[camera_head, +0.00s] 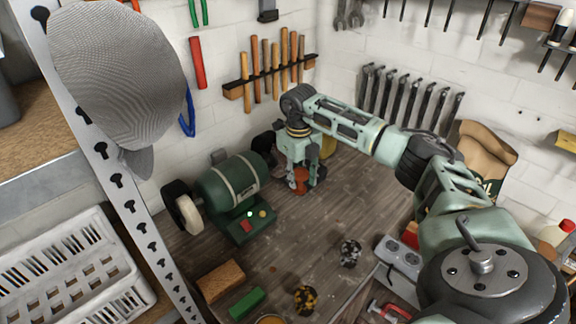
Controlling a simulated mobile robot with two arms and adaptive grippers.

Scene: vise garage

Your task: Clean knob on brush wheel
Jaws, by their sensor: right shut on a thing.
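A green bench grinder (228,187) stands at the left of the wooden workbench. A pale wheel (184,212) is on its near left end; a dark wheel shape (264,143) shows at its far right end, partly hidden. I cannot tell which is the brush wheel. My right gripper (301,184) points down near that far end, shut on an orange-red knob-like thing (300,177). A grey-black speckled knob (349,252) and a yellow-black knob (304,299) lie on the bench in front. My left gripper is not in view.
A brown block (221,281) and a green block (247,303) lie at the front. A grey box with round sockets (398,257) stands at the right, a paper bag (484,160) behind. Tools hang on the walls. The bench middle (300,225) is clear.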

